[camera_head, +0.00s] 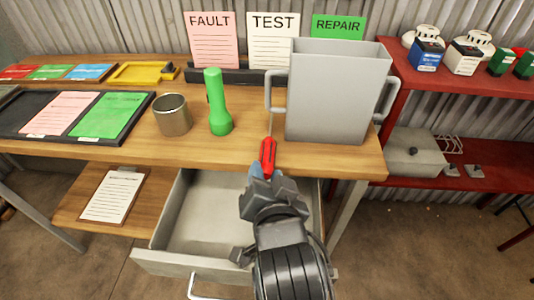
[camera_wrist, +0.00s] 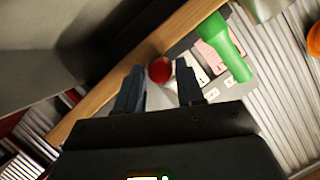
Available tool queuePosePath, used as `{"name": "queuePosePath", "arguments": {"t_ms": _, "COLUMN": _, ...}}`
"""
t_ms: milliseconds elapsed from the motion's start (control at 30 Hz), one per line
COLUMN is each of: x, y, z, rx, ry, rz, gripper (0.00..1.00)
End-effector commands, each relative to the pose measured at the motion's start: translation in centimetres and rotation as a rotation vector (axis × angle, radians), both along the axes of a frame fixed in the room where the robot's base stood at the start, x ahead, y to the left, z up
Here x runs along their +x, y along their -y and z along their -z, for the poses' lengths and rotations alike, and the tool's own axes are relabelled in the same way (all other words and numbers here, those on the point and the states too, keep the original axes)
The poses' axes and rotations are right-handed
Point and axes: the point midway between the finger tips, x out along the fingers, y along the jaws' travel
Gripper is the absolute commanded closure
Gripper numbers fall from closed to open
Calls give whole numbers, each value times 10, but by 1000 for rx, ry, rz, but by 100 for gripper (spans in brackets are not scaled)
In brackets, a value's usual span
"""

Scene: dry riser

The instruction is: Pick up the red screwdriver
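The red screwdriver (camera_head: 268,152) is at the table's front edge in the head view, its handle toward me and its thin shaft pointing away over the tabletop. In the wrist view the round red handle end (camera_wrist: 159,70) shows between the fingertips, with a gap on each side. My gripper (camera_head: 262,172) is at the near end of the handle and appears open around or just before it. Its two dark fingers stand apart in the wrist view (camera_wrist: 158,72). The fingers hide part of the handle, and contact is not visible.
A grey bin (camera_head: 338,95) stands right of the screwdriver. A green flashlight (camera_head: 217,105) and a metal cup (camera_head: 173,115) stand left of it on the wooden table (camera_head: 245,152). An open, empty-looking drawer (camera_head: 205,215) juts out below my gripper. A red shelf (camera_head: 440,80) is at right.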

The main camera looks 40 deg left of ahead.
Motion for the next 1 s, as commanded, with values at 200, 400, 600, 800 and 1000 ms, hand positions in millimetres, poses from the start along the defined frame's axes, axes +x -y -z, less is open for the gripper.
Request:
{"name": "queuePosePath", "arguments": {"t_ms": 200, "x": 0, "y": 0, "z": 0, "rx": 0, "ry": 0, "rz": 0, "gripper": 84}}
{"name": "queuePosePath", "arguments": {"t_ms": 400, "x": 0, "y": 0, "z": 0, "rx": 0, "ry": 0, "rz": 0, "gripper": 100}}
{"name": "queuePosePath", "arguments": {"t_ms": 600, "x": 0, "y": 0, "z": 0, "rx": 0, "ry": 0, "rz": 0, "gripper": 100}}
{"name": "queuePosePath", "arguments": {"t_ms": 800, "x": 0, "y": 0, "z": -8, "rx": 2, "ry": 2, "rz": 0, "gripper": 100}}
{"name": "queuePosePath", "arguments": {"t_ms": 1000, "x": -13, "y": 12, "z": -14, "rx": 0, "ry": -3, "rz": 0, "gripper": 100}}
